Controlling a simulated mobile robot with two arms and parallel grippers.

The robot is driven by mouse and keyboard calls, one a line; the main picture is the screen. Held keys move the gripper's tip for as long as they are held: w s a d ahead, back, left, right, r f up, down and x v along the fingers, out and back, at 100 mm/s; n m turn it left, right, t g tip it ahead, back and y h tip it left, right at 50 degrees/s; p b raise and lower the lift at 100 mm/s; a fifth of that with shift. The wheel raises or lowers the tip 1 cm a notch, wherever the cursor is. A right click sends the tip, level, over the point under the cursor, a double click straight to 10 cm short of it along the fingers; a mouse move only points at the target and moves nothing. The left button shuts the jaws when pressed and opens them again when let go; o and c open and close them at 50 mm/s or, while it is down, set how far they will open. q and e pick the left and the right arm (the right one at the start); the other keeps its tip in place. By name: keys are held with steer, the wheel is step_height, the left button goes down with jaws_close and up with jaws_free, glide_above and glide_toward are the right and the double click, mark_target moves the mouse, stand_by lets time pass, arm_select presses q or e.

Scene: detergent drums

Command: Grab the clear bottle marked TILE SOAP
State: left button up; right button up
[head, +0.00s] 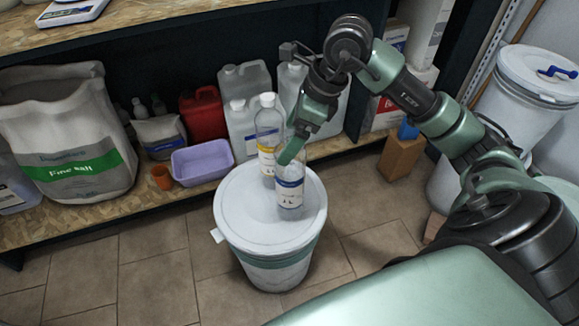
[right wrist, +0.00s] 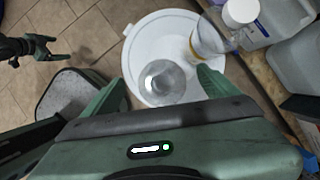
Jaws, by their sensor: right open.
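Two clear bottles stand upright on the lid of a white drum (head: 238,205). The nearer bottle (head: 290,190) has a blue and white label. The farther bottle (head: 268,125) has a yellow and white label and a white cap. The label words are too small to read, so I cannot tell which is TILE SOAP. My right gripper (head: 292,150) is open, pointing down over the nearer bottle and hiding its top. In the right wrist view, this bottle (right wrist: 163,80) shows between the spread fingers. My left gripper (right wrist: 48,48) shows small there, apparently open and empty.
Behind the drum, a low shelf holds a salt sack (head: 65,135), a lilac tub (head: 202,162), a red canister (head: 203,114) and pale jugs (head: 244,85). A lidded white bin (head: 535,80) stands at right. The tiled floor at front left is clear.

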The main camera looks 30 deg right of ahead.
mark_target(290, 177)
steer(key=x, duration=0.3)
steer(key=shift+f, duration=0.25)
steer(key=shift+c, duration=0.3)
steer(key=c, duration=1.8)
